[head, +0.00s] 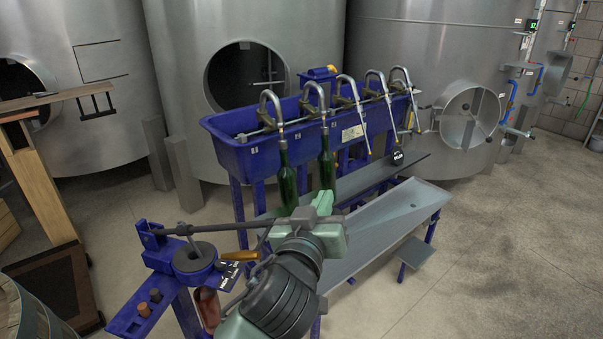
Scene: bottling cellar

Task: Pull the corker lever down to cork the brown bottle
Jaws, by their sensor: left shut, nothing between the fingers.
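The blue corker (160,256) stands at the lower left. Its dark lever (215,227) is a thin rod lying nearly level from the corker's left post toward the right, where its far end meets or passes behind my left gripper. The brown bottle (207,307) stands upright under the corker's grey ring head (195,258), partly hidden by the frame and my arm. My left gripper (323,202) is shut with nothing held, at the lever's right end; I cannot tell whether they touch. My right gripper is out of view.
Two corks (149,302) sit on the corker's blue shelf. A wooden handle (240,256) is beside the corker head. Behind my gripper stands the blue filler trough (250,157) with green bottles (287,185) under its spouts.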

